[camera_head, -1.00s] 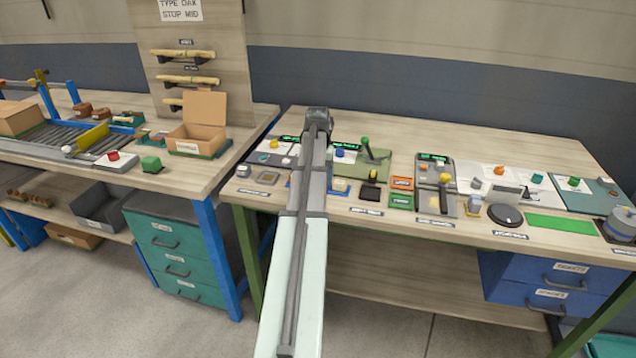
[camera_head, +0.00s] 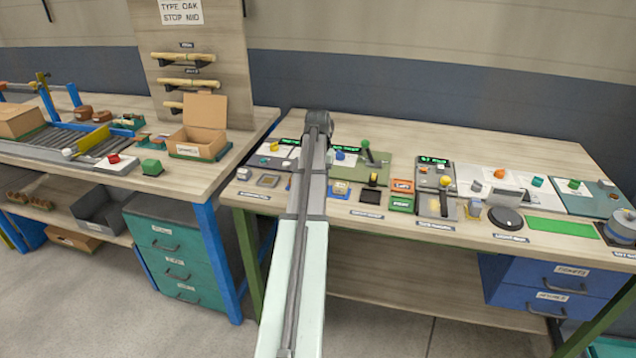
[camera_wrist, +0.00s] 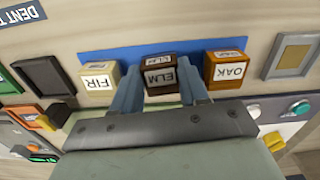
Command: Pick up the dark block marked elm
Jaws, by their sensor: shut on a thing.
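The dark block marked ELM (camera_wrist: 160,77) is in the wrist view, at the middle of a blue strip (camera_wrist: 130,54). My gripper (camera_wrist: 158,90) has one finger on each side of it and is shut on it. The block's printed front faces the camera; its underside is hidden, so I cannot tell whether it touches the strip. A pale block marked FIR (camera_wrist: 98,83) is just left of my fingers, and an orange-brown block marked OAK (camera_wrist: 229,70) is just right. In the head view my arm hides the gripper and the elm block.
A dark square frame (camera_wrist: 45,77) lies left of the blocks and a grey frame with a tan centre (camera_wrist: 291,55) lies right. Control panels with buttons (camera_wrist: 290,110) lie close to my gripper. In the head view, an open cardboard box (camera_head: 200,143) stands on the left bench.

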